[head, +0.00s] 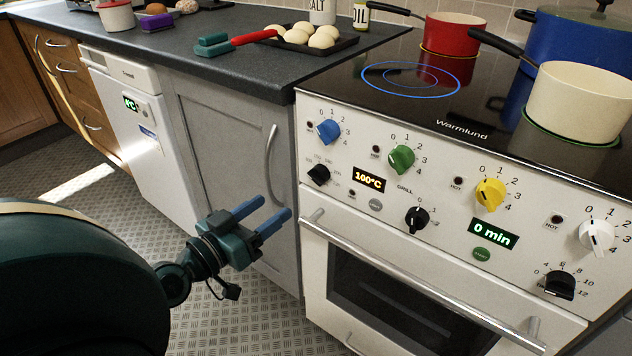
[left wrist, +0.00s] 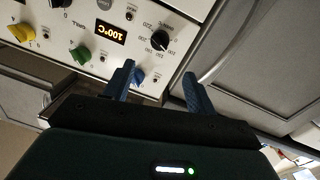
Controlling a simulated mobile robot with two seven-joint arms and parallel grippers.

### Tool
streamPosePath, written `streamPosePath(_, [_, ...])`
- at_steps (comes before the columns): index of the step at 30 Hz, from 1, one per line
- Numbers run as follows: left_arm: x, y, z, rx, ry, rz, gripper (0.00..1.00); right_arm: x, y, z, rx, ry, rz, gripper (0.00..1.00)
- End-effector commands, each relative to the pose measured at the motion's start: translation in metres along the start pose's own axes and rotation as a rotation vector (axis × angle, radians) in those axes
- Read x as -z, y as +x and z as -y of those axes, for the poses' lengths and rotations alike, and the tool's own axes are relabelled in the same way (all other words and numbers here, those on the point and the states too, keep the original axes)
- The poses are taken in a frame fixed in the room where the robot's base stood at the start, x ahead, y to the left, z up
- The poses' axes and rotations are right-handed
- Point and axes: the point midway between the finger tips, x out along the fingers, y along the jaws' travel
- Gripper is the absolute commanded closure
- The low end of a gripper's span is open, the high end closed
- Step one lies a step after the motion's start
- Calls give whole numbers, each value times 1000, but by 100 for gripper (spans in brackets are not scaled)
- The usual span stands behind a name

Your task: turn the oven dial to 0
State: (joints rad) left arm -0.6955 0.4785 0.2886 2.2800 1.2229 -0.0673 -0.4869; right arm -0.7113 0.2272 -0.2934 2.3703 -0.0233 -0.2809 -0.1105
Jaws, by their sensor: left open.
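The oven dial (head: 318,174) is a small black knob on the white stove's front panel, below the blue knob and left of the orange display (head: 369,180) reading 100°C. Small numbers ring it; its exact pointer position is too small to read. In the left wrist view the picture is upside down, and the oven dial (left wrist: 160,40) shows just beyond the fingertips. My left gripper (head: 276,208) has two blue fingers spread apart with nothing between them. It is in front of the grey cupboard, lower left of the dial and apart from it. My right gripper is not in view.
Blue (head: 328,131), green (head: 402,158), yellow (head: 490,194) and white (head: 597,235) knobs line the panel. A black grill knob (head: 416,219) and timer knob (head: 560,284) sit lower. The oven handle (head: 420,284) sticks out below. A cupboard handle (head: 271,165) is near my left gripper.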

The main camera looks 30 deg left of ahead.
Motion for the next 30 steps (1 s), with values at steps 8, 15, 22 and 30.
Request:
streamPosePath(8, [4,42,-1,0,-5,-5,44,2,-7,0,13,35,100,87])
streamPosePath(15, [2,84,-1,0,-4,-4,44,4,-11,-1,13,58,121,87])
streamPosePath(22, [0,112,-1,-1,-2,1,44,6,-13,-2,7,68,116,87])
streamPosePath(30, [0,120,-1,-2,-1,2,44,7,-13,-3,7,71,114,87])
